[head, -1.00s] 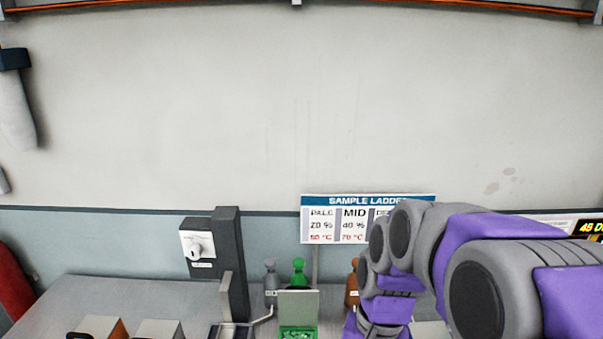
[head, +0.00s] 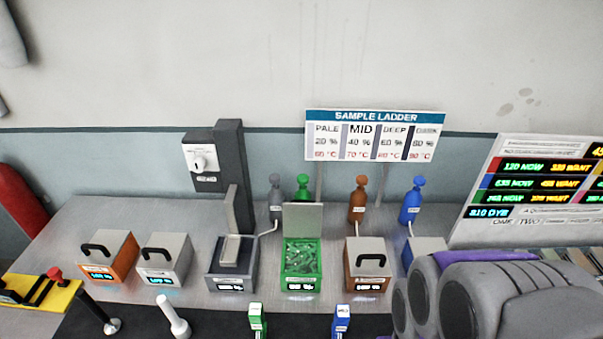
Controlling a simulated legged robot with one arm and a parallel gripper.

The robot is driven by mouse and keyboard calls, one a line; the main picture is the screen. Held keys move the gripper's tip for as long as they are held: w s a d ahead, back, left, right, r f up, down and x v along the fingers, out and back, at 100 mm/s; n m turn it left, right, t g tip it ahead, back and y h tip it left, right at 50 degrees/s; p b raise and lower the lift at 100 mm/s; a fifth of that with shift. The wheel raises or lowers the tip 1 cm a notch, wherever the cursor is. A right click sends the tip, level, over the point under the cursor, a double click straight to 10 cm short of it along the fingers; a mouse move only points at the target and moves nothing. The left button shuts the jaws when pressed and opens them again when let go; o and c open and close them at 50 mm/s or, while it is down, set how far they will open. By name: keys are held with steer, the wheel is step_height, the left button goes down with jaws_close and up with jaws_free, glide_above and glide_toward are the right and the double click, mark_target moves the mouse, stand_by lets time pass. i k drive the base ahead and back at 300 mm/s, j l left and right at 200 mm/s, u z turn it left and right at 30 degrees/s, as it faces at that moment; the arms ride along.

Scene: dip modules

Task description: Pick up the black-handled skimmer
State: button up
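A black-handled tool (head: 94,312), which looks like the skimmer, is at the lower left on the dark strip at the bench's front. Its black handle leans up to the left, and a small silvery part shows at its lower right end. A similar white-handled tool (head: 173,315) stands just to its right. My arm's grey and purple links fill the lower right corner. My gripper is out of view, so its fingers cannot be seen.
Behind stand lidded orange (head: 108,256), grey (head: 163,259) and brown (head: 366,263) boxes and an open green bin (head: 301,281). A yellow tray (head: 62,296) is at far left. Small green (head: 257,320) and blue (head: 341,321) items stand at the front.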

mark_target(112, 327)
steer(key=u, duration=2.1)
